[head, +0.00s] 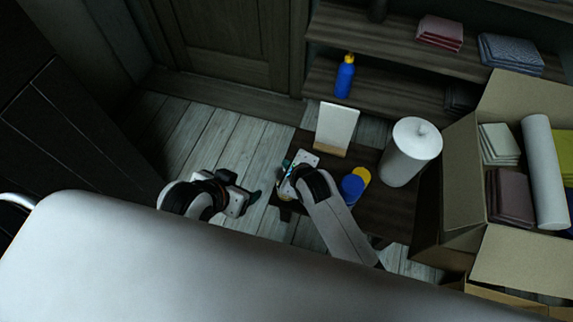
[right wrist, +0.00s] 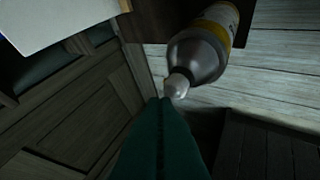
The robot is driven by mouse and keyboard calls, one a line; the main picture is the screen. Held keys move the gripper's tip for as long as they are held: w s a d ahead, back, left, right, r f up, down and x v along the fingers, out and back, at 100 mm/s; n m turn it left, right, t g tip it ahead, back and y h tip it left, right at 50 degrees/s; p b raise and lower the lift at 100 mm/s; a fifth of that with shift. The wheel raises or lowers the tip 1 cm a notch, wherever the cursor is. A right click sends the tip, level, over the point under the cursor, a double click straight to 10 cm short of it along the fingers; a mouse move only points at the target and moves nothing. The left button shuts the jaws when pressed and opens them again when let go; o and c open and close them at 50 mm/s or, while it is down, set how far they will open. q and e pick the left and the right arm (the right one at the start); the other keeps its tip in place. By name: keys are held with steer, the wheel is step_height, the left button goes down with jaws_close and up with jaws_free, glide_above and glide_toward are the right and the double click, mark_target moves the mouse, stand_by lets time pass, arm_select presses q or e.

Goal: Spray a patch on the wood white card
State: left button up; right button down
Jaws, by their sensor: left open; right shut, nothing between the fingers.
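The white card (head: 337,125) stands upright in a light wood base (head: 330,149) on the dark table; a white sheet, likely the same card, shows at the top left of the right wrist view (right wrist: 60,18). A bottle with a grey shoulder, pale nozzle and yellow band (right wrist: 198,55) is just beyond my right gripper's fingertips in the right wrist view. My right gripper (head: 287,164) is shut and empty at the table's left side, in front of the card; its green fingers fill the lower right wrist view (right wrist: 166,103). My left gripper (head: 256,196) is open and empty, left of the table.
A white lidded canister (head: 408,155) stands right of the card. An open cardboard box (head: 458,165) is at the right. A blue bottle (head: 344,80) stands on the shelf behind.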

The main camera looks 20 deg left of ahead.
steer(key=shift+f, duration=0.2)
stand_by(0.5)
arm_select(q)
steer(key=shift+s, duration=0.1)
arm_select(e)
steer(key=shift+f, duration=0.25)
steer(key=shift+r+p, duration=0.4)
steer(key=shift+p, duration=0.4)
arm_select(q)
steer(key=s+g, duration=0.1)
steer(key=s+a+g, duration=0.1)
steer(key=s, duration=0.1)
steer(key=s+f+g, duration=0.1)
steer(key=s, duration=0.1)
steer(key=shift+s+a+y, duration=0.25)
steer(key=shift+a+y, duration=0.15)
